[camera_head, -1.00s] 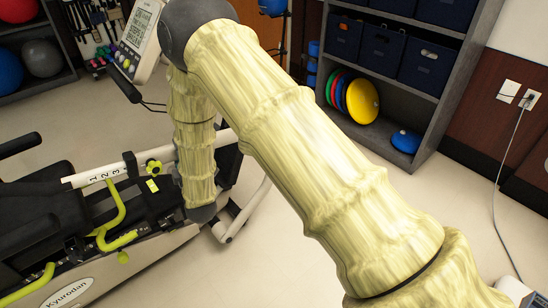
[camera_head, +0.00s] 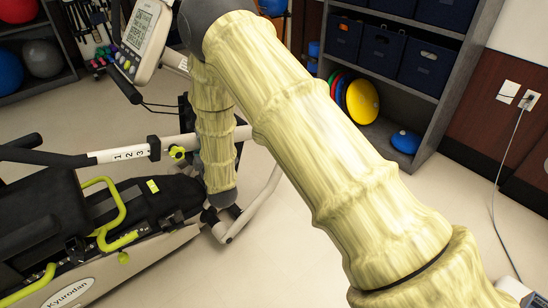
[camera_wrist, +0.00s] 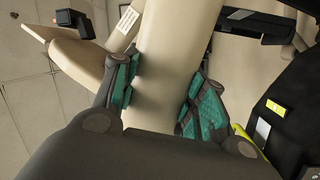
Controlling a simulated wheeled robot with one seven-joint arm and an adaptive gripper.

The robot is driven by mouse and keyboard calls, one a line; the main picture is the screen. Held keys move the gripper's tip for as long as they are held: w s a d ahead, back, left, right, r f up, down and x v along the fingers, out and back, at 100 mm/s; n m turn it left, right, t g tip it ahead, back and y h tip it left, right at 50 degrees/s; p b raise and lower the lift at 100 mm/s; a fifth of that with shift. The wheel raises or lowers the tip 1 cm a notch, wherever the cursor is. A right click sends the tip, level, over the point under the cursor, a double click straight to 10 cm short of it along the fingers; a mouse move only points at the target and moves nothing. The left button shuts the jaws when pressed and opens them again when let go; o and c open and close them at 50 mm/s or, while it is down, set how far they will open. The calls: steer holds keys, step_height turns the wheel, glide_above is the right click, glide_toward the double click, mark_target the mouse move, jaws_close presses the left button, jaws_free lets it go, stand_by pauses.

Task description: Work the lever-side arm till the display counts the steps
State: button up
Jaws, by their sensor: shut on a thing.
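The stepper's lever-side arm (camera_head: 120,154) is a white tube marked 1 2 3, with a black handle to its left and a yellow-green knob (camera_head: 177,152). The display (camera_head: 142,38) stands at the upper left; its rows of figures are too small to read. In the wrist view my gripper (camera_wrist: 160,97) is shut on the pale tube of the arm (camera_wrist: 168,55), with green pads on both sides of it. In the head view my own arm hides the gripper.
The stepper's black seat (camera_head: 40,210) has yellow-green levers (camera_head: 118,205) beside it. A shelf unit with dark bins (camera_head: 430,65) and coloured plates (camera_head: 362,101) stands behind at right. A cable (camera_head: 493,190) hangs from a wall outlet. The floor between is clear.

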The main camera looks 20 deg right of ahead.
steer(key=shift+w+d, duration=0.25)
steer(key=shift+d, duration=0.55)
steer(key=shift+w+d+f+m+g, duration=0.2)
steer(key=shift+w+d+m, duration=0.25)
steer(key=shift+d, duration=1.05)
steer(key=shift+w+d+f+m+g, duration=0.25)
steer(key=shift+w+d, duration=0.35)
steer(key=shift+d, duration=0.95)
steer(key=shift+w+d+f+m+t, duration=0.1)
steer(key=shift+w+d+m, duration=0.4)
steer(key=shift+d, duration=1)
steer(key=shift+m+g, duration=0.25)
steer(key=shift+m, duration=0.55)
steer(key=shift+w+d+f+b, duration=0.3)
steer(key=shift+w+d+f, duration=0.2)
steer(key=shift+d, duration=0.95)
steer(key=shift+w+d+f+b, duration=0.35)
steer(key=shift+w+d, duration=0.25)
steer(key=shift+d, duration=0.9)
steer(key=shift+w+d+f+b, duration=0.25)
steer(key=shift+w+d+f, duration=0.25)
steer(key=shift+d, duration=0.95)
